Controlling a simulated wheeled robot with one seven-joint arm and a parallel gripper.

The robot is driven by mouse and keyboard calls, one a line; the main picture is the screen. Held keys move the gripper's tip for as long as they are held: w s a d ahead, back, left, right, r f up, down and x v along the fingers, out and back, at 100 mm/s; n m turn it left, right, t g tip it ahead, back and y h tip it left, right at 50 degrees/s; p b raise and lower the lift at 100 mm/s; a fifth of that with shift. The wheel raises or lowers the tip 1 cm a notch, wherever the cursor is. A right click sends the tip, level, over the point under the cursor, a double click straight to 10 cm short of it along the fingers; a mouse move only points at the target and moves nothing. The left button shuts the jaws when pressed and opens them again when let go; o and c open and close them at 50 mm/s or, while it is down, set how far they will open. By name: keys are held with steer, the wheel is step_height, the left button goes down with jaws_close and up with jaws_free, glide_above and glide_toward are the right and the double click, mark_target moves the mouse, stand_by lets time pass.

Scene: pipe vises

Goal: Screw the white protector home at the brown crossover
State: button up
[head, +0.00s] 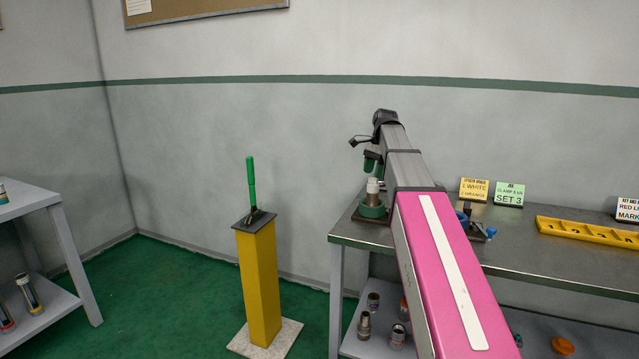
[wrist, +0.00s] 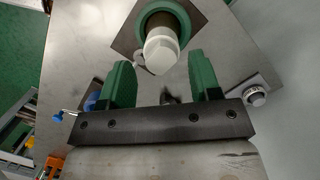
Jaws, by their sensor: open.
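The white protector (wrist: 162,52) sits on top of an upright pipe piece in a green round holder (wrist: 143,27) on the bench. In the head view the protector (head: 373,183) shows as a pale cap just below my gripper (head: 373,163). The piece under it, a brownish ring in the wrist view (wrist: 158,20), looks like the brown crossover. My gripper (wrist: 160,65) is open, with its green fingers apart and nothing between them. The protector lies just beyond the fingertips, roughly centred between them. How far its thread is engaged cannot be seen.
The metal bench (head: 520,236) carries a blue-handled vise (head: 475,226), a yellow tray (head: 590,232) and sign cards (head: 474,189).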

steer(key=n+g+h, duration=0.1)
steer(key=n, duration=0.6)
steer(key=n, duration=0.4)
steer(key=shift+f+h, duration=0.1)
steer(key=shift+h, duration=0.2)
steer(key=n, duration=0.3)
steer(key=shift+h, duration=0.3)
steer(key=shift+f, duration=0.1)
steer(key=shift+f, duration=0.9)
steer(key=shift+d, duration=0.1)
